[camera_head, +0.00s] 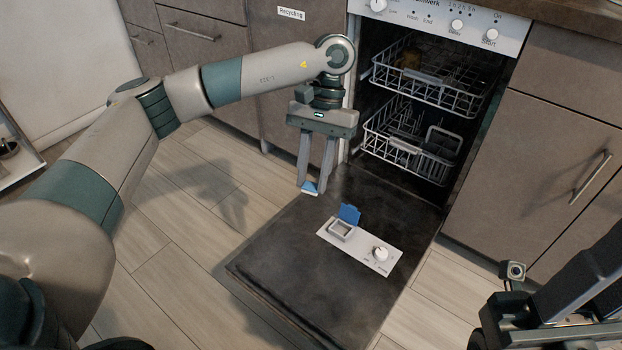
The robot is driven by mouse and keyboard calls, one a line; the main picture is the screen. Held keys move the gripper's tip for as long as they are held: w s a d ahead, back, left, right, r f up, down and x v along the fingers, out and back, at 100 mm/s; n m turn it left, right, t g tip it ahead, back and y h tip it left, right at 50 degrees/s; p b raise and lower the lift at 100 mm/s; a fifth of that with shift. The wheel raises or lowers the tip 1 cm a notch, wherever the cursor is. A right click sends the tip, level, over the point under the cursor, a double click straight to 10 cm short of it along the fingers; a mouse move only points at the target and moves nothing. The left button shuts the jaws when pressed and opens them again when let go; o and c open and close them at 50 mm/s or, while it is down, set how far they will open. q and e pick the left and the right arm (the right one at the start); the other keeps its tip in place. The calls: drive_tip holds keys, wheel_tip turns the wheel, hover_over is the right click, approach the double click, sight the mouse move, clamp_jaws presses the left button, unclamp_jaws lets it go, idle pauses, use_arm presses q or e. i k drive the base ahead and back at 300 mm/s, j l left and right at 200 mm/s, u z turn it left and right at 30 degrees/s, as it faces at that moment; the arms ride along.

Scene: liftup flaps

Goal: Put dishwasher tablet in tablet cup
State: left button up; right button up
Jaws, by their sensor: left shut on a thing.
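My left gripper (311,184) points down above the open dishwasher door. Its fingers are shut on the dishwasher tablet (310,188), a small blue and white block at the fingertips. The tablet cup (342,230) is a small square recess in the light panel on the door. Its blue lid (349,214) stands open. The tablet is up and to the left of the cup, apart from it. Part of my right gripper (497,320) shows at the bottom right edge; its fingertips cannot be made out.
The dishwasher door (310,275) is folded down, with a white knob (380,254) right of the cup. An upper rack (430,85) and a lower rack (400,145) sit inside the machine. Cabinets (545,170) stand on both sides. The floor left of the door is clear.

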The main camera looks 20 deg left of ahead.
sight(341, 232)
drive_tip(key=l+u, duration=0.2)
drive_tip(key=l, duration=0.45)
drive_tip(key=i+l+u, duration=0.3)
drive_tip(key=l, duration=0.35)
drive_tip(key=i+l+u, duration=0.2)
drive_tip(key=l, duration=0.15)
drive_tip(key=i+l+u, duration=0.2)
drive_tip(key=i+l, duration=0.15)
